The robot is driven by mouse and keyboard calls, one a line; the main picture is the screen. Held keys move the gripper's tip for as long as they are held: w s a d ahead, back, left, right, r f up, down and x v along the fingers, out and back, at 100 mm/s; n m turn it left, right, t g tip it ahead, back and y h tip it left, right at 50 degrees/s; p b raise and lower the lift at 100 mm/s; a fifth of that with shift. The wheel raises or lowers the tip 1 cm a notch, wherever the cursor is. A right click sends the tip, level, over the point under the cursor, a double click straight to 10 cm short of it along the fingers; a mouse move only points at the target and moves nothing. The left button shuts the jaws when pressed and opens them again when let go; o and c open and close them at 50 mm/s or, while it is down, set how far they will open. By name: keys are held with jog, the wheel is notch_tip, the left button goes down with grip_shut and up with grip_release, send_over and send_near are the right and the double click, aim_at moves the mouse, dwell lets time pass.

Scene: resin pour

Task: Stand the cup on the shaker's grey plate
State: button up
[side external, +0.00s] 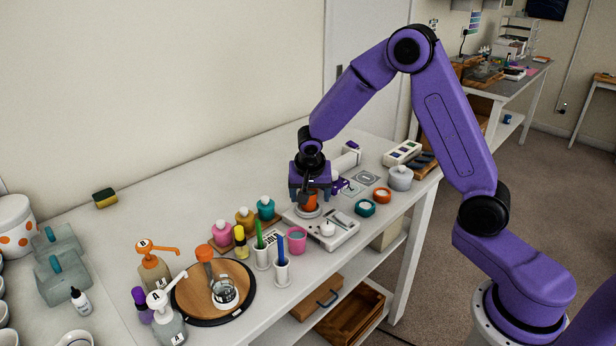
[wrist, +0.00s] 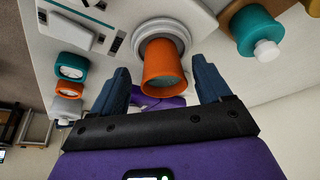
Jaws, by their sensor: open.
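An orange cup (side external: 309,203) stands on the round grey plate (side external: 308,213) of the white shaker (side external: 341,230). The wrist view shows the same cup (wrist: 163,72) with its base on the plate (wrist: 183,34), and the plate's rim shows around it. My gripper (side external: 309,195) is low over the shaker. In the wrist view its two fingers (wrist: 162,76) are open, one on each side of the cup, with a gap visible on both sides. In the side view the gripper hides the top of the cup.
Teal (side external: 266,208), amber and pink bottles stand left of the shaker. A pink cup (side external: 296,240) and holders with green and blue sticks are in front. Teal (side external: 365,208) and orange (side external: 382,195) small pots stand to the right. A round wooden turntable (side external: 190,299) is front left.

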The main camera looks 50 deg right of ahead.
jog(key=v, duration=1.1)
jog(key=shift+a, duration=0.2)
jog(key=s+a+n+g+y, duration=0.1)
jog(key=s+n, duration=0.9)
jog(key=s, duration=0.6)
jog(key=s+a+n+g+y, duration=0.1)
jog(key=s+a+n+y, duration=0.1)
jog(key=s+n, duration=0.9)
jog(key=s, duration=0.5)
jog(key=shift+a+f+n+g+y, duration=0.25)
jog(key=shift+f+n+g+y, duration=0.05)
jog(key=shift+g, duration=0.1)
